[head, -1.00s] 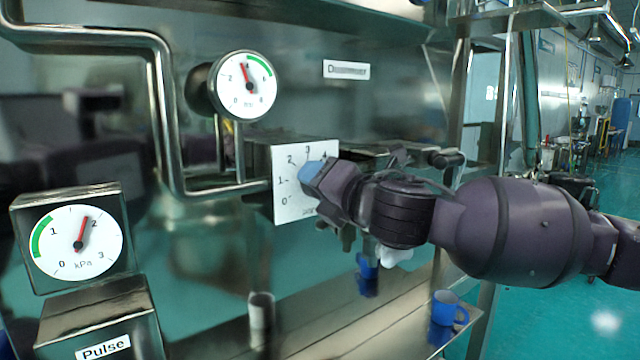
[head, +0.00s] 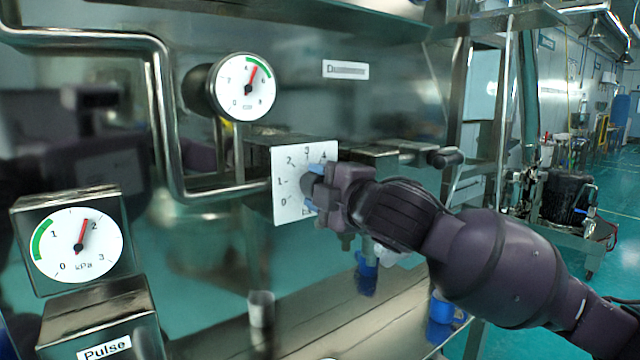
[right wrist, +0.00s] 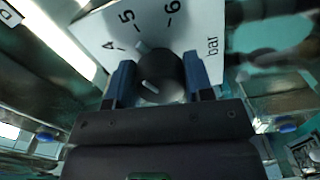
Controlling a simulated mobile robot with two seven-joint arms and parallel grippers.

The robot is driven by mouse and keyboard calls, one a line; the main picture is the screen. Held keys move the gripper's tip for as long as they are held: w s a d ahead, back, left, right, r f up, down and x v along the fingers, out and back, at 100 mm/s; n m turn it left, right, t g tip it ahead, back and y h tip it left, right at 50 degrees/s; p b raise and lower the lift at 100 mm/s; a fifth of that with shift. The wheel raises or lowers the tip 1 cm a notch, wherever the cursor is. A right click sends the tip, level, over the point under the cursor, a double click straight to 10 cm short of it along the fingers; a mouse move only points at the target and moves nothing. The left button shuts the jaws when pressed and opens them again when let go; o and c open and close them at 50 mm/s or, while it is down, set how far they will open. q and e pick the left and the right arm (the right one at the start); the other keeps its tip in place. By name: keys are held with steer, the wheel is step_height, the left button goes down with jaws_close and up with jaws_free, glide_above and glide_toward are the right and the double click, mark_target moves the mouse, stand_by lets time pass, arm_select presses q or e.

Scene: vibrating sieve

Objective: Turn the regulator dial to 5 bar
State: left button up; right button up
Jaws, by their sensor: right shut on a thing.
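The regulator dial is a dark round knob (right wrist: 160,75) on a white scale plate (head: 290,155) marked in bar. In the right wrist view the numbers 4, 5 and 6 show above the knob, and the knob's white mark points close to 5, slightly toward the 4 side. My right gripper (head: 309,187) is shut on the knob, with blue fingertips on either side; it also shows in the right wrist view (right wrist: 156,82). In the head view the gripper partly hides the knob and the plate's right side. My left gripper is not in view.
A round gauge (head: 245,87) above the plate has its red needle near the start of its green arc. A kPa gauge (head: 76,243) stands at left above a Pulse box (head: 105,320). Steel pipes (head: 160,120) run beside the plate. A blue mug (head: 446,308) stands below my arm.

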steer(key=shift+m, duration=0.9)
steer(key=o, duration=0.9)
steer(key=b+v, duration=0.1)
steer(key=v, duration=0.9)
steer(key=shift+s+d+b, duration=0.2)
steer(key=shift+s+b, duration=0.15)
steer(key=shift+b, duration=0.05)
